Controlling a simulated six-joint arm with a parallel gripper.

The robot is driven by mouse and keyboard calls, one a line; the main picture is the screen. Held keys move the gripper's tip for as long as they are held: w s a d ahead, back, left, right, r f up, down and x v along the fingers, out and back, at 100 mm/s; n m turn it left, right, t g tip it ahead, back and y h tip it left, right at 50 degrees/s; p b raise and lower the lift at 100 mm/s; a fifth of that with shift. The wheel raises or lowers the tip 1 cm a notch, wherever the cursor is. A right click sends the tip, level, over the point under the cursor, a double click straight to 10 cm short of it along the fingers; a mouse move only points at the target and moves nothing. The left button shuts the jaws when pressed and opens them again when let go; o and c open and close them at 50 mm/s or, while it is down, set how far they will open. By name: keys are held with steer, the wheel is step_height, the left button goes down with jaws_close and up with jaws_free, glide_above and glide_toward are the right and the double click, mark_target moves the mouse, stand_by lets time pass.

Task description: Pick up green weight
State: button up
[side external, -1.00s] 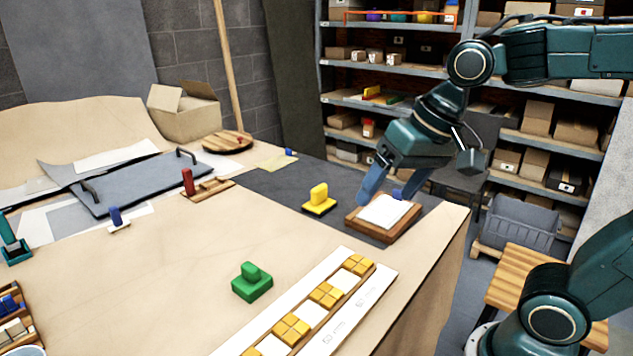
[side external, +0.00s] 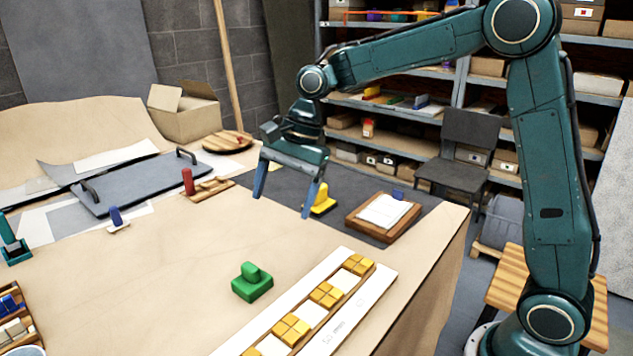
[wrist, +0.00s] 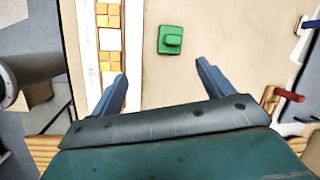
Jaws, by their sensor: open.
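The green weight (side external: 252,282) has a square base with a rounded grip on top. It stands upright on the bare wooden table, left of the mosaic strip. My gripper (side external: 283,207) is open and empty, held above the table behind the weight, near the yellow weight. Its two blue fingers (wrist: 161,78) are spread wide in the wrist view.
The mosaic strip (side external: 343,284) with yellow tiles lies right of the green weight. A yellow weight (side external: 322,200) and a wooden tray with paper (side external: 408,228) are on the dark mat. A red-handled tool (side external: 188,181) and a blue-handled one (side external: 115,217) stand left. The table around the green weight is clear.

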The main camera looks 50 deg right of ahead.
mark_target(250, 265)
steer(key=w+f+m+g, duration=0.1)
steer(key=w+f+m, duration=0.2)
steer(key=w+f, duration=0.2)
steer(key=shift+a+f+m+y, duration=0.4)
steer(key=shift+f, duration=0.1)
steer(key=shift+x, duration=4.35)
steer(key=shift+a, duration=0.1)
steer(key=shift+x, duration=2.55)
steer(key=shift+r, duration=0.1)
steer(key=shift+c, duration=0.4)
steer(key=c, duration=1.4)
steer(key=shift+r, duration=0.2)
steer(key=shift+r, duration=4.85)
